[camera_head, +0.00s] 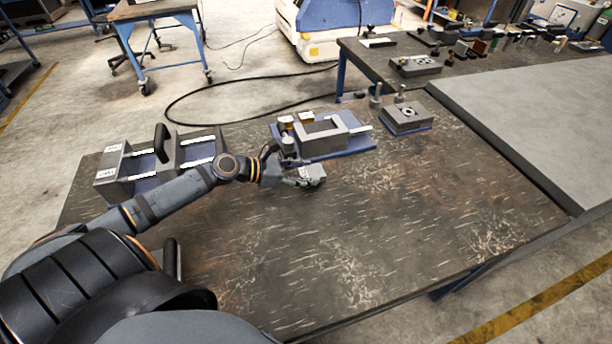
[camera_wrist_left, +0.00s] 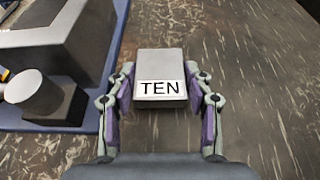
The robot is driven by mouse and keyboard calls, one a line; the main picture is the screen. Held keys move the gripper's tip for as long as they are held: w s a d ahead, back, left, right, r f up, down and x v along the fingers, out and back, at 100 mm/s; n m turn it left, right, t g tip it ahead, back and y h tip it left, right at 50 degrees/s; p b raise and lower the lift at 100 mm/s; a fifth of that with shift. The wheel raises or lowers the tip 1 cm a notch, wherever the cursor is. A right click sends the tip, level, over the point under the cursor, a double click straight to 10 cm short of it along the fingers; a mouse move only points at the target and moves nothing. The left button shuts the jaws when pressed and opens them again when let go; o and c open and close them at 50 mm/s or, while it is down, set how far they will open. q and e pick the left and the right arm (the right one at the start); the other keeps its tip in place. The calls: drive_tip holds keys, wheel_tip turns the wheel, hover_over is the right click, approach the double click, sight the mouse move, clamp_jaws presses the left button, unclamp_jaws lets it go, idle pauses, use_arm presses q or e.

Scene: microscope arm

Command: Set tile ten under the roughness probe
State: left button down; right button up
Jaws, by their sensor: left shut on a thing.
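Tile ten is a grey block with a white label reading TEN (camera_wrist_left: 160,80); it also shows in the head view (camera_head: 313,174). My left gripper (camera_head: 300,178) is shut on it, with one finger on each side of the tile in the left wrist view (camera_wrist_left: 160,97). The tile is held in front of a grey fixture (camera_head: 322,135) on a blue base plate, apart from it. I cannot tell how high it is above the table. Which fixture bears the roughness probe is not clear from these frames. My right gripper is out of view.
The worn dark table (camera_head: 400,220) is clear in front and to the right. A grey two-part fixture with a black handle (camera_head: 162,142) stands at the left. A smaller grey block on a blue plate (camera_head: 406,117) stands at the back right, near small upright posts (camera_head: 376,96).

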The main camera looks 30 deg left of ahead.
use_arm(q)
drive_tip(key=s+d+r+p, duration=0.7)
drive_tip(key=s+r+p, duration=0.3)
drive_tip(key=p, duration=0.5)
drive_tip(key=shift+s+r, duration=0.4)
drive_tip(key=shift+s, duration=0.75)
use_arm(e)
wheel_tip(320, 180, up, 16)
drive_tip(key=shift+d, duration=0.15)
use_arm(q)
drive_tip(key=shift+a, duration=0.1)
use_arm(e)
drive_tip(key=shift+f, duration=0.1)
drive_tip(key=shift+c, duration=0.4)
